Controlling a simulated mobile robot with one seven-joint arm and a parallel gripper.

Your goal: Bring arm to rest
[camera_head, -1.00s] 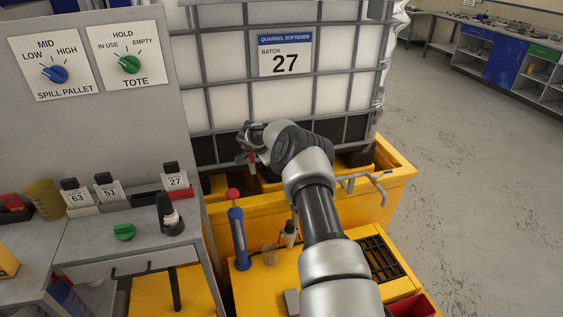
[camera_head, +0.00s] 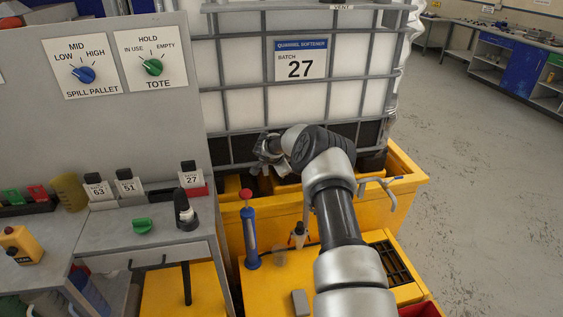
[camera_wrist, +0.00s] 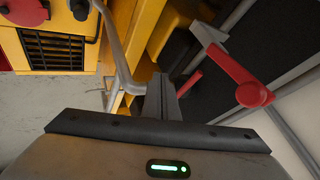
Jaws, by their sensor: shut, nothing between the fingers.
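My arm reaches forward from the bottom of the head view over the yellow spill pallet (camera_head: 408,190). Its end, with my gripper (camera_head: 257,168), is in front of the lower edge of the caged white tote (camera_head: 245,106) marked Batch 27. In the wrist view my gripper (camera_wrist: 163,97) is shut and empty, its fingers together. A red lever handle (camera_wrist: 240,80) is just to the right of the fingers there, apart from them. The fingertips are small and partly hidden in the head view.
A bent grey rail (camera_head: 378,184) stands right of my arm; it also shows in the wrist view (camera_wrist: 112,45). A blue hand pump (camera_head: 249,232) is left of my arm. A grey bench (camera_head: 95,236) with batch tags is at left. Open floor (camera_head: 480,190) lies right.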

